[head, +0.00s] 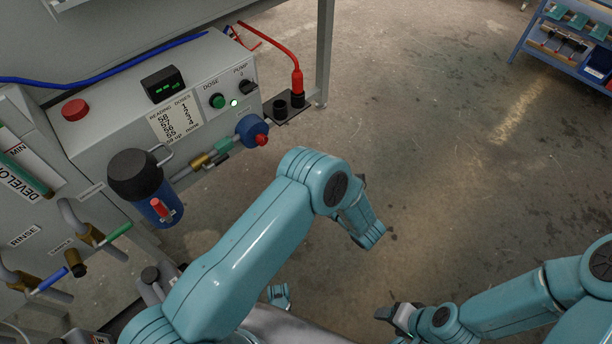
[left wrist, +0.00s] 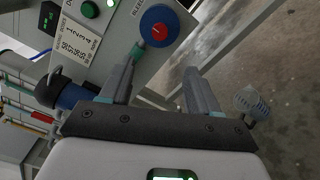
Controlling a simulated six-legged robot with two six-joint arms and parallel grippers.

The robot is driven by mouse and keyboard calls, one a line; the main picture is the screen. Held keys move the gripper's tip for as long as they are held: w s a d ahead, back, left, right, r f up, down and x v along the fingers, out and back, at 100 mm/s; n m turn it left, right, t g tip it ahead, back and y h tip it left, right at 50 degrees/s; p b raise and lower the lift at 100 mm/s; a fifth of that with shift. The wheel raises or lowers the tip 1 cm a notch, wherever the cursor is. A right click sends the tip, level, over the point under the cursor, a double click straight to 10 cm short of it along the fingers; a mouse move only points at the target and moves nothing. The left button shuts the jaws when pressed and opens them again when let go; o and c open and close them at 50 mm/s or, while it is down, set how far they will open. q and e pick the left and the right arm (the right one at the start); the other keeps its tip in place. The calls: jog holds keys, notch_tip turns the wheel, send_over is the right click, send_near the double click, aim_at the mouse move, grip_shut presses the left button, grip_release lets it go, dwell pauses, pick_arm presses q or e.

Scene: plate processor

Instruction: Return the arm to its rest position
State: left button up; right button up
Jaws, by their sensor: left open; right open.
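My left arm (head: 245,235) reaches up from the bottom of the head view. It bends at the elbow, and its far part points down to the right over the floor. I cannot make out its fingers there. In the left wrist view my left gripper (left wrist: 160,82) is open, with nothing between its fingers. A blue round knob with a red centre (left wrist: 158,26) shows beyond the fingertips, apart from them. My right gripper (head: 390,322) is low at the right in the head view, open and empty, above the floor.
A grey processor panel (head: 135,117) with a green button (head: 217,101), a red button (head: 74,109) and a black-capped blue canister (head: 158,205) stands at the left. A red plug (head: 297,85) sits beside it. A blue shelf (head: 562,57) stands far right. The middle floor is clear.

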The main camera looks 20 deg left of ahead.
dwell(0.4)
pick_arm(q)
jog(key=s+a+f+n+g+h, duration=0.4)
jog(key=s+f+n+g+h, duration=0.3)
jog(key=s+f, duration=0.5)
jog(key=s+d+f+n+g+h, duration=0.1)
jog(key=s+d+n+g+h, duration=0.2)
jog(key=s+d+n+h, duration=0.3)
jog(key=s+d+f+n+g+h, duration=0.1)
jog(key=s+d+n+g+h, duration=0.25)
jog(key=s+n, duration=0.35)
notch_tip(320, 180, up, 31)
jog(key=w+d+n+t+h+p, duration=0.2)
jog(key=n+t+h+p, duration=0.2)
jog(key=n+p, duration=1.3)
jog(key=t+p, duration=0.3)
jog(key=p, duration=0.8)
jog(key=shift+d+r, duration=0.2)
jog(key=shift+d, duration=0.1)
